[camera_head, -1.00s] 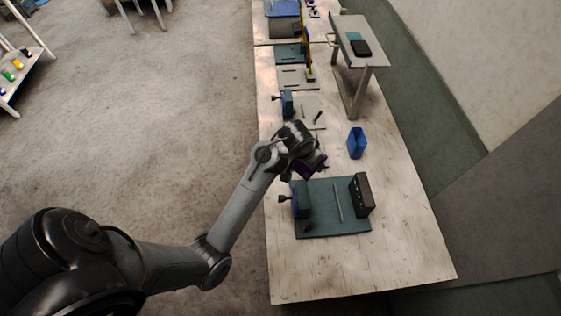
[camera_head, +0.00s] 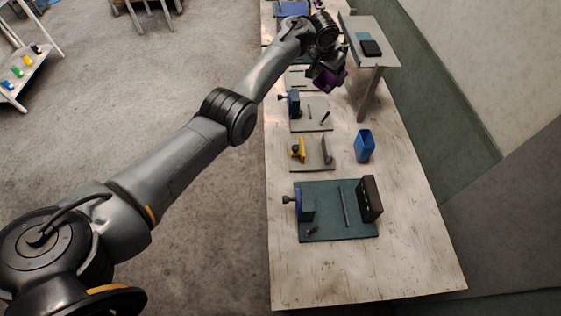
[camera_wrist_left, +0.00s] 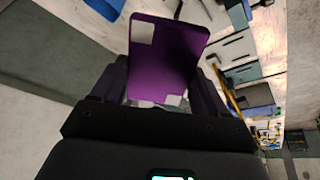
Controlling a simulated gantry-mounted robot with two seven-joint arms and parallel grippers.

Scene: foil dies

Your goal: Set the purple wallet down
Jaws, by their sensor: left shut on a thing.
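The purple wallet (camera_head: 331,82) is a flat purple piece. It is held in my left gripper (camera_head: 326,70), above the far part of the long workbench, beside the raised shelf. In the left wrist view the wallet (camera_wrist_left: 163,68) stands between the two dark fingers of my left gripper (camera_wrist_left: 163,82). It has pale patches at its upper left and lower edge. My left gripper is shut on it, clear of the bench surface as far as I can tell. My right gripper is not in view.
The raised shelf (camera_head: 386,55) carries a dark block (camera_head: 371,48) and a teal piece. A blue bin (camera_head: 364,145), a green mat (camera_head: 335,228) with a black block (camera_head: 370,198), and several grey plates with tools line the workbench (camera_head: 420,260). The bench's near end is clear.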

